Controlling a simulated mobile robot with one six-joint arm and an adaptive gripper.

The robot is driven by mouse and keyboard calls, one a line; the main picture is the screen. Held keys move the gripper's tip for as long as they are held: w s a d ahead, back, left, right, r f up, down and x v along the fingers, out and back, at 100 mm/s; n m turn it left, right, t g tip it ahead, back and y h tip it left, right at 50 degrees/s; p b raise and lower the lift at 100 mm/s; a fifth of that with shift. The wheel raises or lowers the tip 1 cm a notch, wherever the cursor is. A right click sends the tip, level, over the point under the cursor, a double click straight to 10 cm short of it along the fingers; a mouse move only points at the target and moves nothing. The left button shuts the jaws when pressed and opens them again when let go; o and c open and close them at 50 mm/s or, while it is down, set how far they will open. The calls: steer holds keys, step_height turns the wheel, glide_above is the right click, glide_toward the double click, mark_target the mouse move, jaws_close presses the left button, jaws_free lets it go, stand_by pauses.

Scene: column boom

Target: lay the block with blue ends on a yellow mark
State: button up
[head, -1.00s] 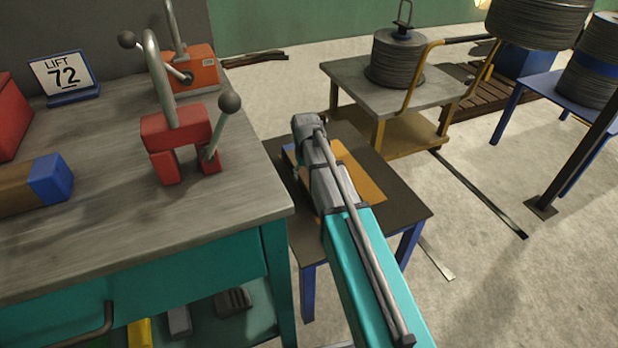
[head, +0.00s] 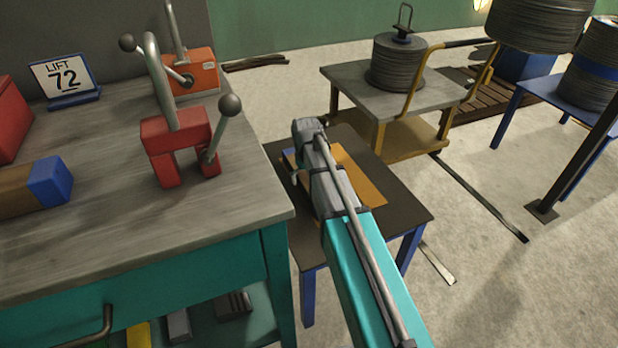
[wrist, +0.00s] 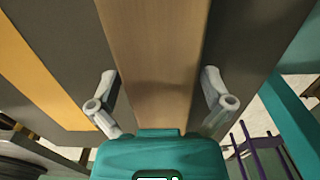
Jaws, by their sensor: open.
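A brown block (wrist: 152,50) runs lengthwise under my gripper (wrist: 160,101) in the wrist view, its ends out of that picture. My gripper is open, one finger at each side of the block; contact is not clear. A yellow mark (wrist: 35,75) lies left of the block on a dark table top, and shows in the head view (head: 362,178). Another brown block with a blue end (head: 50,182) lies on the grey bench at left.
The bench (head: 110,235) holds a red clamp-like piece (head: 178,148), an orange box (head: 192,78) and a LIFT 72 sign (head: 66,78). The dark table (head: 400,215) stands right of it. A cart with a cable spool (head: 397,62) stands behind.

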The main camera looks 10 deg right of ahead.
mark_target(306, 175)
steer(key=shift+r, duration=0.15)
step_height(306, 175, up, 12)
steer(key=p, duration=1.2)
stand_by(0.7)
steer(key=s+m, duration=0.2)
steer(key=s, duration=1.7)
steer(key=shift+s+d, duration=0.2)
steer(key=shift+d, duration=0.25)
